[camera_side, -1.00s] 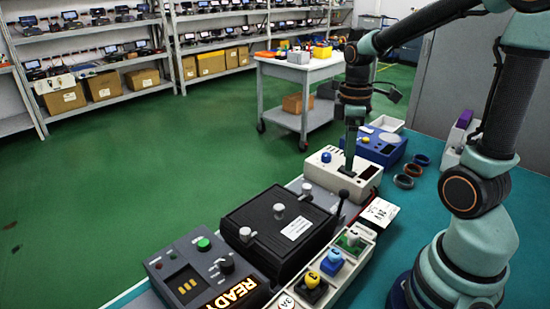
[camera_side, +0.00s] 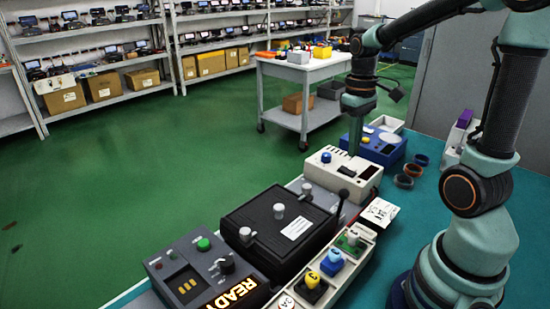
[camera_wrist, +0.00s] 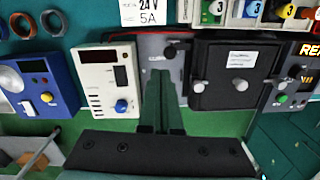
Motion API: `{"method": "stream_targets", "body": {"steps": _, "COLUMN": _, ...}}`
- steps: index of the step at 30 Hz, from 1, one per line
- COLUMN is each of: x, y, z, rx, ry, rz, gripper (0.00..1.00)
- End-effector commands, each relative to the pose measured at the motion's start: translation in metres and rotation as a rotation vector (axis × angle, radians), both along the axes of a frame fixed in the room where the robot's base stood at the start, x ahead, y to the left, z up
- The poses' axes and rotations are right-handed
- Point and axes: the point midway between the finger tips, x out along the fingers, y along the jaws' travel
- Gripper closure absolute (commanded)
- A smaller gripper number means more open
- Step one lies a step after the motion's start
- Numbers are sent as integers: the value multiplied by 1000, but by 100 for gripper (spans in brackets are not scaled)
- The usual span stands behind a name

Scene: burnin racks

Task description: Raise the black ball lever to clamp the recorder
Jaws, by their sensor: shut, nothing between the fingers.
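The black ball lever (camera_side: 342,196) stands up beside the black box, its ball at the upper end. In the wrist view the lever's ball (camera_wrist: 170,52) lies on a grey and red plate, just beyond my fingertips. The black box (camera_side: 275,228) has white knobs and a label; I take it as the recorder, and it also shows in the wrist view (camera_wrist: 232,75). My gripper (camera_side: 354,150) is shut and empty, at the far edge of the white instrument and apart from the lever. In the wrist view my fingers (camera_wrist: 158,78) point toward the plate.
A white instrument (camera_side: 342,170) with a blue knob and a blue instrument (camera_side: 376,148) stand beyond the lever. A grey READY panel (camera_side: 205,268) is at the near left. A tray of coloured numbered pieces (camera_side: 350,266) lies along the right. Open green floor lies left.

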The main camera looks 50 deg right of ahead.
Motion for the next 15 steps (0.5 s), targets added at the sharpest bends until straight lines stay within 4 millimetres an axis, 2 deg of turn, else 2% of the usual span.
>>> {"method": "stream_targets", "body": {"steps": 3, "x": -2, "y": -10, "z": -6, "rx": -13, "ry": 17, "rz": -307, "gripper": 100}}
{"method": "stream_targets", "body": {"steps": 15, "x": -9, "y": -41, "z": -25, "rx": -69, "ry": 72, "rz": -1298, "gripper": 100}}
